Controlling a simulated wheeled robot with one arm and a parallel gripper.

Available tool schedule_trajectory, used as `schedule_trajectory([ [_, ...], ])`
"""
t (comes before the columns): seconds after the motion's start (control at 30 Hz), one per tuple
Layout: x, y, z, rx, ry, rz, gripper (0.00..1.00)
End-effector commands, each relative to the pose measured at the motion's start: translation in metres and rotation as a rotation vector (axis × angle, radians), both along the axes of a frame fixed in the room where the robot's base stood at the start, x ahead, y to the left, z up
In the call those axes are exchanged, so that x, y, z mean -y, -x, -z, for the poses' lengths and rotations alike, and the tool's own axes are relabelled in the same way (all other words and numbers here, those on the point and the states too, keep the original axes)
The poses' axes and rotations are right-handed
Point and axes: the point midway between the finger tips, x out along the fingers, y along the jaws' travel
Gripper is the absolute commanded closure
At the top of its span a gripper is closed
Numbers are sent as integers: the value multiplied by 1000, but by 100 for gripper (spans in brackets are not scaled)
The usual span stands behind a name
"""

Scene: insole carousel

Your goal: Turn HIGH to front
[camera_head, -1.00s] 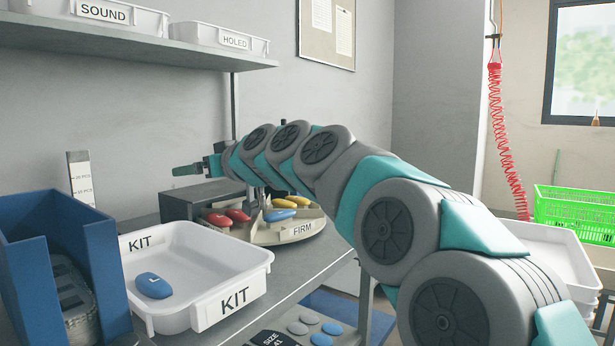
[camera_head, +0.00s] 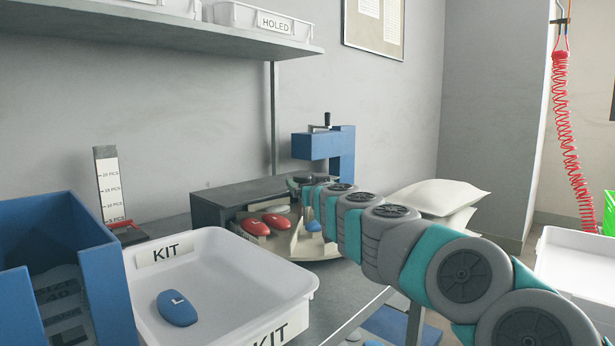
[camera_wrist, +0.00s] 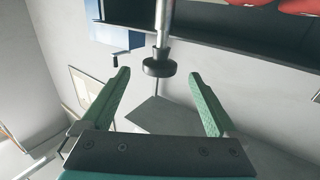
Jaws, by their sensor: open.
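The carousel (camera_head: 318,247) stands partly inside a dark box-like housing (camera_head: 222,206) on the bench. No HIGH label is readable. In the wrist view, a black knob (camera_wrist: 158,67) on a metal rod lies between and just beyond the fingertips of my gripper (camera_wrist: 158,75). My gripper is open, with both green fingers apart from the knob. Red pieces (camera_wrist: 300,6) show at the top right there.
A white KIT tray (camera_head: 300,280) with a blue L piece (camera_head: 177,308) is at the front. A blue holder (camera_head: 105,270) is at left, a blue stand (camera_head: 345,150) behind my arm. A shelf (camera_head: 200,28) overhangs the back; white sacks (camera_head: 440,195) lie right.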

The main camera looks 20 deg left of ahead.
Motion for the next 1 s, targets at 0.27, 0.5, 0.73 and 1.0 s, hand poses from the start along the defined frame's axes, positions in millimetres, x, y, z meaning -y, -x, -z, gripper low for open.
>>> schedule_trajectory([
  [0.27,-18,-26,-3,1,0,0,6],
  [0.5,-28,-41,-2,0,0,0,6],
  [0.73,-32,-45,-2,2,-3,-2,6],
  [1.0,-31,-45,-2,3,-3,-1,8],
])
